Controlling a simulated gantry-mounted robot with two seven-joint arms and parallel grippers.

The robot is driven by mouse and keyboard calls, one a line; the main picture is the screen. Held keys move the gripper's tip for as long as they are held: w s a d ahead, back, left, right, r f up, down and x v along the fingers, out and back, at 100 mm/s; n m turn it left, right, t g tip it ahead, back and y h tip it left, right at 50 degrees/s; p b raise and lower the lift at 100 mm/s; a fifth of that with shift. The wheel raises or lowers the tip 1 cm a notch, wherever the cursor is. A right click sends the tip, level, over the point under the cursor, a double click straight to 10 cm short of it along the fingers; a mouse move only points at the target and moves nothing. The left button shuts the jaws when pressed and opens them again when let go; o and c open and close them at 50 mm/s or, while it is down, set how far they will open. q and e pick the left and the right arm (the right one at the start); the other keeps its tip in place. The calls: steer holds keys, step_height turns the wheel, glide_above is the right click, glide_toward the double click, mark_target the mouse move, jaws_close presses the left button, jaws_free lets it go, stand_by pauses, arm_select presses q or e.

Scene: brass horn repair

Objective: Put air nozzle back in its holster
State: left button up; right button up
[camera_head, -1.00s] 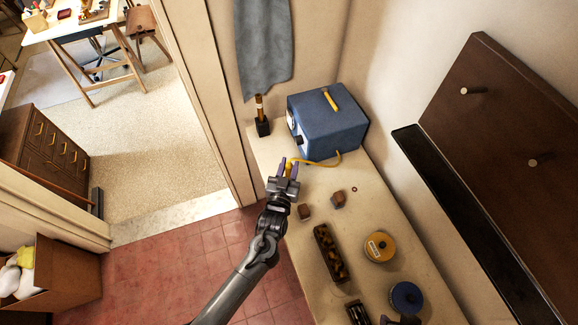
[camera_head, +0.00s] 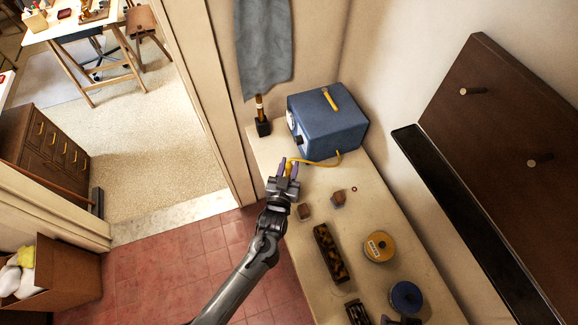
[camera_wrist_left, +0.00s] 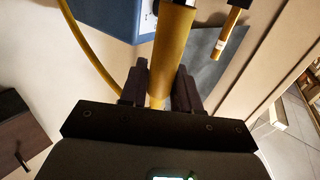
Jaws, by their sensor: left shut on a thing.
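The yellow air nozzle (camera_wrist_left: 170,50) is upright between the fingers of my left gripper (camera_wrist_left: 160,85), which is shut on it. In the head view my left gripper (camera_head: 288,170) is over the near-left edge of the bench, in front of the blue box (camera_head: 328,122). A yellow hose (camera_head: 322,163) curves from the blue box toward the nozzle. I cannot clearly make out a holster. A black block with a yellow-brown upright handle (camera_head: 261,108) stands left of the box; whether it is a tool or a holder is unclear. My right gripper is not clearly visible.
On the bench (camera_head: 375,205) are two small brown blocks (camera_head: 338,198), a dark tray (camera_head: 330,253), a yellow tin (camera_head: 379,247) and a blue tin (camera_head: 406,297). A grey cloth (camera_head: 263,45) hangs behind. A dark pegboard (camera_head: 530,130) is at the right.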

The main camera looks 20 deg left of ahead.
mark_target(289, 176)
stand_by(0.9)
arm_select(q)
steer(key=shift+f+b, duration=0.6)
steer(key=shift+f, duration=0.5)
steer(key=shift+f+b, duration=0.5)
steer(key=shift+f, duration=0.1)
steer(key=shift+f+b, duration=0.6)
steer(key=shift+f, duration=0.25)
steer(key=o, duration=1.1)
steer(key=shift+s, duration=0.15)
